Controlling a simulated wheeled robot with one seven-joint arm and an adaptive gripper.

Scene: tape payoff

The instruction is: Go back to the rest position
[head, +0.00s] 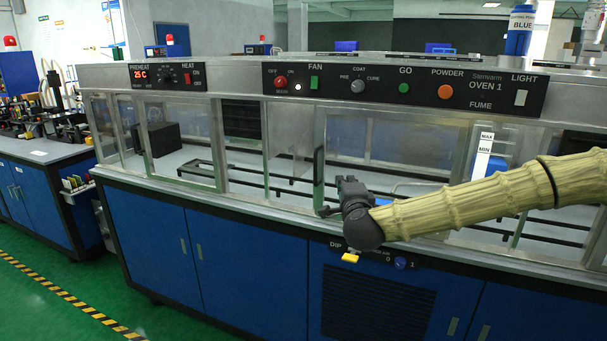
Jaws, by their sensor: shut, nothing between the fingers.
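My gripper (347,186) is at the end of my tan-sleeved arm, which reaches in from the right. It is dark and small in the head view, in front of the glass front of the oven bench, near a dark-edged upright of a glass door (319,160). Its fingers are shut with nothing seen between them. I cannot tell whether it touches the door. My arm hides part of the bench's front edge and the glass behind it.
The oven's control panel (404,87) with knobs and buttons runs above the glass. Below the gripper is a DIP panel with a yellow knob (350,257). Blue cabinets (245,265) fill the bench front. A side bench (35,150) stands left. Green floor (45,310) is clear at lower left.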

